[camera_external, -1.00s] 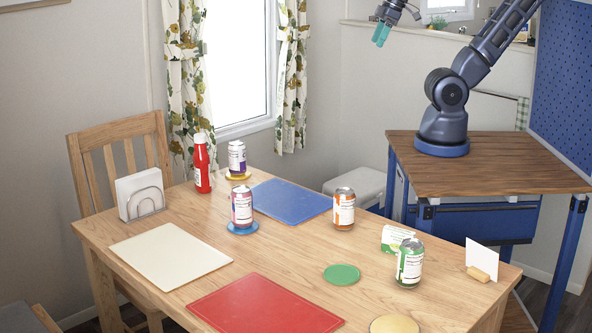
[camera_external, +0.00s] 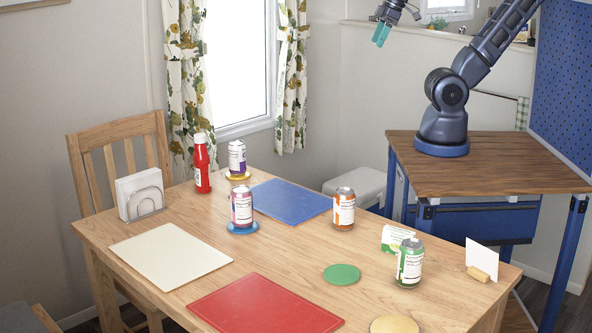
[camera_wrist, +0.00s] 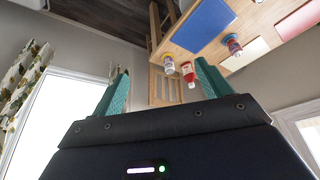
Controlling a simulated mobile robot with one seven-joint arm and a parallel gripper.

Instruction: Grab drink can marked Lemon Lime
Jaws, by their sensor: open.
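Several drink cans stand upright on the wooden table; their print is too small to read. A green and white can (camera_external: 410,264) stands at the table's right end, in front of a small green and white card (camera_external: 395,240). An orange and white can (camera_external: 344,209) stands near the middle. A red-pink and white can (camera_external: 242,208) stands on a blue coaster (camera_external: 243,230). A purple and white can (camera_external: 237,157) stands on a yellow coaster (camera_external: 238,176) at the back. My gripper (camera_external: 382,34) is open and empty, high above and behind the table; its teal fingers also show in the wrist view (camera_wrist: 160,90).
A red ketchup bottle (camera_external: 201,165) and a napkin holder (camera_external: 142,196) stand at the left. Blue (camera_external: 291,202), cream (camera_external: 170,256) and red (camera_external: 265,306) mats lie flat. A green coaster (camera_external: 341,274) lies left of the green can; a card holder (camera_external: 480,272) stands to its right.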

